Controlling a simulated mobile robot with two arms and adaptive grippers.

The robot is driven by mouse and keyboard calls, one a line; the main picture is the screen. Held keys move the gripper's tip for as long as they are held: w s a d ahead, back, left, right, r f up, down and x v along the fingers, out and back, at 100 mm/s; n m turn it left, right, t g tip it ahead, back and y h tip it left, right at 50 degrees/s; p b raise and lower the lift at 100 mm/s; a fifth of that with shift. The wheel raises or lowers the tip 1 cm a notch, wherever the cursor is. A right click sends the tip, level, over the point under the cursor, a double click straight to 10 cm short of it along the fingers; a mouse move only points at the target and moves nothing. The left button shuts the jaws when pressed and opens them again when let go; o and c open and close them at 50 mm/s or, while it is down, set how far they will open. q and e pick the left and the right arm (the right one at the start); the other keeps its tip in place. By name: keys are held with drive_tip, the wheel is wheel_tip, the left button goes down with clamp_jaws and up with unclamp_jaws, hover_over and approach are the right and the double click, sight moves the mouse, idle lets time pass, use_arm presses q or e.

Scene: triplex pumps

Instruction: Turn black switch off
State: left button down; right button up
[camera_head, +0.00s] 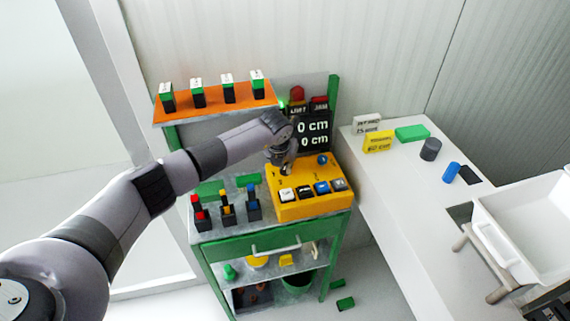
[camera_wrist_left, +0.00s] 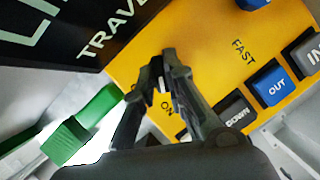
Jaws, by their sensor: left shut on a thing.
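The yellow control box (camera_head: 312,209) stands on the grey top of the green cart, with a row of push buttons and a blue knob (camera_head: 322,160). My left gripper (camera_head: 283,168) reaches down onto its back left part. In the left wrist view, the gripper (camera_wrist_left: 163,62) is shut on the small black switch (camera_wrist_left: 158,75), which the fingers mostly hide. The label ON shows on the yellow panel (camera_wrist_left: 205,45) beside the fingers. I cannot tell which way the switch is set. My right gripper is not in view.
A black display (camera_head: 315,130) reading 0 cm stands behind the box. Red, yellow and blue levers (camera_head: 227,208) stand left of it. An orange shelf (camera_head: 215,103) with several black-green blocks is above. A white counter (camera_head: 400,190) with a sink is at right.

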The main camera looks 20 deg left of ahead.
use_arm(q)
drive_tip(key=shift+f+b, duration=0.25)
drive_tip(key=shift+b, duration=0.3)
drive_tip(key=shift+m+h+b, duration=0.3)
drive_tip(key=shift+m+b, duration=0.2)
drive_tip(key=shift+m, duration=0.2)
drive_tip(key=shift+s+r, duration=0.1)
drive_tip(key=shift+r, duration=0.05)
drive_tip(key=c, duration=1.6)
unclamp_jaws()
drive_tip(key=shift+c, duration=0.2)
drive_tip(key=shift+r, duration=0.5)
drive_tip(key=v, duration=0.6)
drive_tip(key=shift+s+r, duration=0.2)
